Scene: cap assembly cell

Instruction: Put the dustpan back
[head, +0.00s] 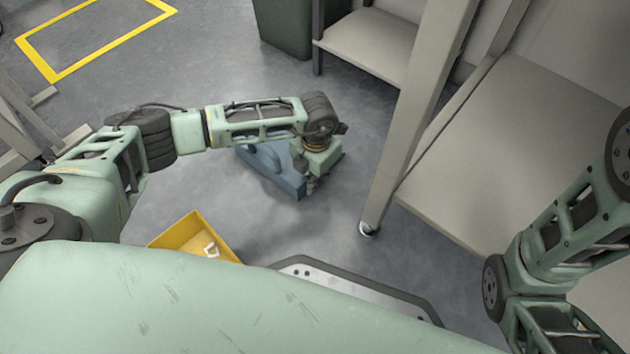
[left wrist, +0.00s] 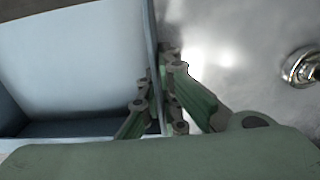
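The blue dustpan (head: 273,168) is low over the floor, beyond my base; I cannot tell whether it touches the floor. My left gripper (head: 311,187) reaches down at its right part and hides some of it. In the left wrist view the dustpan (left wrist: 75,60) fills the left side, with its pale inner face showing. One thin side wall runs between the fingers of the left gripper (left wrist: 157,78), which appear closed on it. My right arm shows at the right of the head view, but its gripper is out of frame.
A yellow bin (head: 165,238) with small white pieces stands on the floor near my base. A grey shelf unit (head: 480,160) with a post and castor (head: 369,229) is right of the dustpan. A dark green bin (head: 285,28) stands behind.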

